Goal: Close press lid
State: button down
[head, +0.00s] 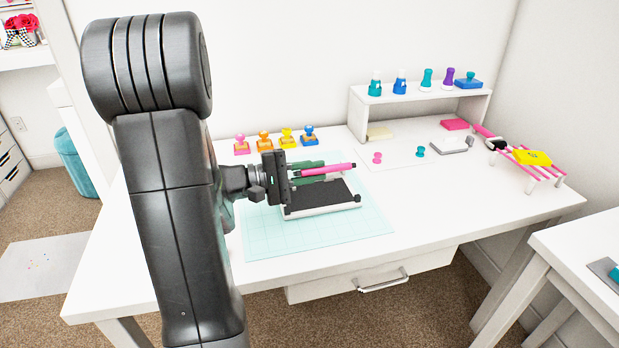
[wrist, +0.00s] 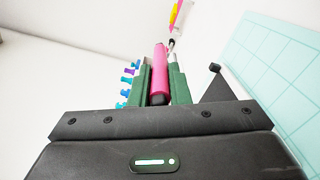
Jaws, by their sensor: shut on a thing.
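The press (head: 322,197), with a black bed and white edges, lies on the teal cutting mat (head: 262,240). A pink rod (head: 342,167) with a dark near end spans above the press bed. My gripper (head: 318,171) has its green fingers shut around this rod; in the wrist view the pink rod (wrist: 161,68) sits between the two green fingers (wrist: 160,85). I cannot tell whether the rod is the lid's handle or a separate piece. A lid panel cannot be made out, and my gripper hides the press's left side.
A white shelf (head: 357,108) holds more stamps. A pink rack (head: 535,168) with a yellow item stands at the right. The mat's front part and the table right of it are clear.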

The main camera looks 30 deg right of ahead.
jog(key=shift+s+a+f+m+b, duration=0.1)
jog(key=shift+s+f+m+b, duration=0.3)
jog(key=shift+b, duration=0.5)
jog(key=shift+s+a+f+m+b, duration=0.15)
jog(key=shift+f+m+b, duration=0.3)
jog(key=shift+f+b, duration=0.35)
jog(key=shift+s+d+f+m+b, duration=0.1)
jog(key=shift+s+f+m+b, duration=0.3)
jog(key=shift+b, duration=0.6)
jog(key=c, duration=1.4)
grip_release()
jog(key=shift+o, duration=0.2)
jog(key=shift+w+a, duration=0.1)
jog(key=shift+a, duration=0.05)
jog(key=p+v, duration=0.1)
jog(key=v, duration=1.2)
jog(key=shift+a, duration=0.3)
jog(key=shift+f, duration=0.1)
